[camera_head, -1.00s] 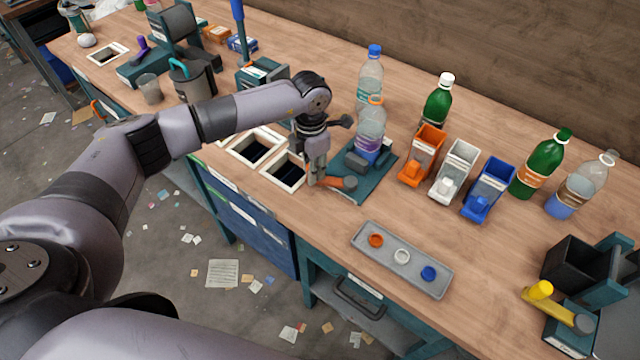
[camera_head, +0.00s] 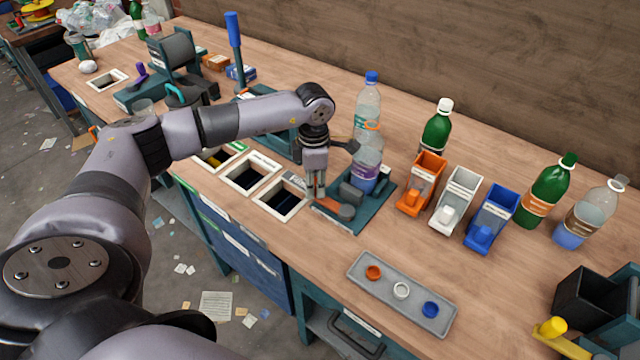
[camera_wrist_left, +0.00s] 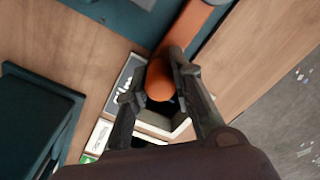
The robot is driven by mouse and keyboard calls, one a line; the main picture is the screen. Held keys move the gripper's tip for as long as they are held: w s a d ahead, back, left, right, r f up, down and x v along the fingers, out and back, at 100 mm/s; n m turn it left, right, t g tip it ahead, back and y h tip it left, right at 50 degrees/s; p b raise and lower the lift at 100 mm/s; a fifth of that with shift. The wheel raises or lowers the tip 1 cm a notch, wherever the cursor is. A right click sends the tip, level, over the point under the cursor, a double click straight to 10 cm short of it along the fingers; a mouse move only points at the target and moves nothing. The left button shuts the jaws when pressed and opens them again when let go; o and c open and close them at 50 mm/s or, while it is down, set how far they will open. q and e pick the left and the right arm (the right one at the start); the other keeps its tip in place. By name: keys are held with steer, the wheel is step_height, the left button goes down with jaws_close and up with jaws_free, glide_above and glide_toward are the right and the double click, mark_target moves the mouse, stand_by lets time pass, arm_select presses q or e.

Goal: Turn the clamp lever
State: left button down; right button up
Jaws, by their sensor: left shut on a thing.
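The clamp stands on a teal base (camera_head: 376,213) at the middle of the bench in the head view. Its orange lever (camera_head: 331,206) lies low along the base's near-left side, with a grey round part at its right end. A clear bottle with an orange cap and purple label (camera_head: 367,160) stands upright at the clamp. My left gripper (camera_head: 316,194) points down and is shut on the lever's free end. In the left wrist view the orange lever (camera_wrist_left: 188,30) runs down between the fingers (camera_wrist_left: 160,82). My right gripper is not in view.
Framed bench openings (camera_head: 250,173) lie left of the clamp. Orange, white and blue bins (camera_head: 458,198) stand to its right, with bottles behind and beside them. A grey tray (camera_head: 388,290) with three coloured caps lies in front. Bare wood separates tray and bins.

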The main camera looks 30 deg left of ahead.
arm_select(q)
steer(key=shift+w+r, duration=0.1)
steer(key=c, duration=1.4)
jaws_free()
steer(key=shift+o, duration=0.2)
step_height(320, 180, up, 12)
